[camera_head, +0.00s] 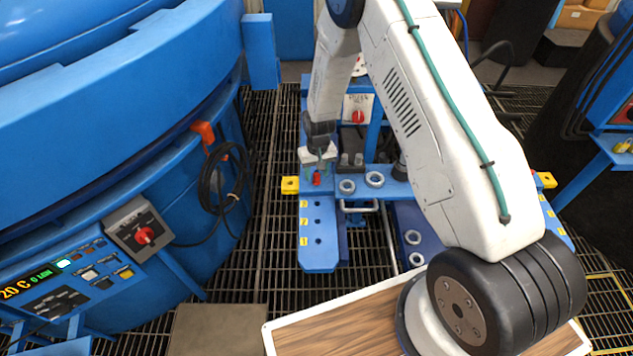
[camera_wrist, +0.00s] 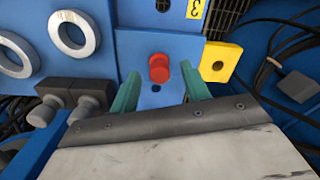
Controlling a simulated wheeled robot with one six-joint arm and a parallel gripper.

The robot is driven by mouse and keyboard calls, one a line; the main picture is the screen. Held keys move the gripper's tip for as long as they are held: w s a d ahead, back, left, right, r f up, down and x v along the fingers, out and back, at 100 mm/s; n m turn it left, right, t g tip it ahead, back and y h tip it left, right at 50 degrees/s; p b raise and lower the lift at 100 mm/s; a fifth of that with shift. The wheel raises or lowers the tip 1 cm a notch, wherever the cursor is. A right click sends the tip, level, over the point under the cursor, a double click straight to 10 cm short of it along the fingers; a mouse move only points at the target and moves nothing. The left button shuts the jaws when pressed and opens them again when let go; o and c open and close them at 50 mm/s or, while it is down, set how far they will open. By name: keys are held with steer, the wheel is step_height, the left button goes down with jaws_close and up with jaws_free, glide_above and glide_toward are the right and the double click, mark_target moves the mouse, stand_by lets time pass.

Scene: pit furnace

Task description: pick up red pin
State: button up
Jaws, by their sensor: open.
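The red pin (camera_wrist: 159,68) stands in the blue bench plate in the wrist view, just beyond and between the two teal fingers of my gripper (camera_wrist: 158,88). A gap shows between each finger and the pin. The gripper is open and empty. In the head view the pin (camera_head: 317,179) shows small and red at the top of the blue plate's left arm, with my gripper (camera_head: 319,166) right above it. The pin's lower part is hidden in the wrist view.
A yellow block (camera_wrist: 218,62) sits close to the right finger. Grey rings (camera_wrist: 74,33) and dark-grey fittings (camera_wrist: 72,97) lie to the left. A large blue furnace (camera_head: 110,120) stands at left, and a wooden-topped table (camera_head: 340,325) is in front.

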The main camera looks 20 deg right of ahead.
steer(key=shift+f, duration=0.85)
jaws_close()
step_height(320, 180, up, 10)
steer(key=shift+r, duration=0.1)
